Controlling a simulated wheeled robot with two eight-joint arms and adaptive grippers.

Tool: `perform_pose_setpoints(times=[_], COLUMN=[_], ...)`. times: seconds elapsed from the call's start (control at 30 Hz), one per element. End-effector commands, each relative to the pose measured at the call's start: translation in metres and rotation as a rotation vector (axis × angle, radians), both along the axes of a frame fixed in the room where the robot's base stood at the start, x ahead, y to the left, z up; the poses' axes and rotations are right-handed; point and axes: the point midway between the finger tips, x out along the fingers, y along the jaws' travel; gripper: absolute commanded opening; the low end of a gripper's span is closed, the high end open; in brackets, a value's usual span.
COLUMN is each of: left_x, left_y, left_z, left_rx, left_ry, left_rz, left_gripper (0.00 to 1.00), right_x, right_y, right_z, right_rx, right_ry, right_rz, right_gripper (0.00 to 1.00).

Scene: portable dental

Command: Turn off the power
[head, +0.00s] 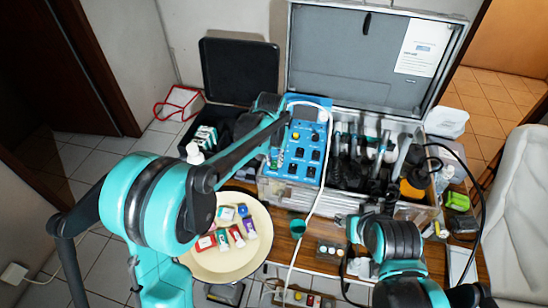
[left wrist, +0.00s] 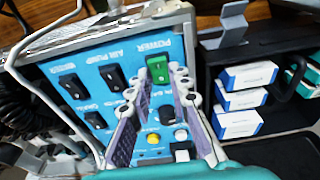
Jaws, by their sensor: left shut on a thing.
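A blue control panel (head: 313,143) with knobs and black switches sits in the open case. It also fills the middle of the left wrist view (left wrist: 98,72), where its lettering is upside down. The green power switch (left wrist: 158,68) is beside the "POWER" label. My left gripper (left wrist: 158,80) has its purple-padded fingers on either side of this switch, shut on it at the tips. In the head view the left gripper (head: 278,150) reaches the panel's left side, and the arm hides part of it. My right gripper (head: 345,222) is low in front of the case; its fingers are unclear.
A round cream tray (head: 215,268) with small boxes stands at front left. A grey case lid (head: 385,60) is raised behind. A white cable (head: 314,205) hangs over the panel. Hoses and handpieces (head: 365,155) fill the case's right side. A white chair (head: 522,210) stands at right.

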Motion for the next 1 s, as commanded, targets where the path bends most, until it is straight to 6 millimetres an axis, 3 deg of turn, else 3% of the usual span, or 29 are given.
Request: perform_pose_setpoints(times=[0.33, 0.37, 0.4, 0.77, 1.0], left_x=[0.001, 0.001, 0.001, 0.0, -0.006], left_y=[0.0, 0.0, 0.0, 0.0, 0.001], left_z=[0.0, 0.0, 0.0, 0.005, 0.049], left_rx=[0.004, 0.004, 0.004, 0.004, 0.004], left_ry=[0.018, 0.018, 0.018, 0.018, 0.018], left_rz=[0.0, 0.0, 0.0, -0.001, -0.001], left_gripper=[0.0, 0.24, 0.28, 0.28, 0.28], right_x=[0.0, 0.0, 0.0, 0.0, 0.0], right_y=[0.0, 0.0, 0.0, 0.0, 0.0], right_z=[0.001, 0.001, 0.001, 0.001, 0.001], right_rx=[0.0, 0.0, 0.0, 0.0, 0.0], right_ry=[0.0, 0.0, 0.0, 0.0, 0.0], right_rz=[0.0, 0.0, 0.0, 0.0, 0.0], right_gripper=[0.4, 0.4, 0.4, 0.4, 0.4])
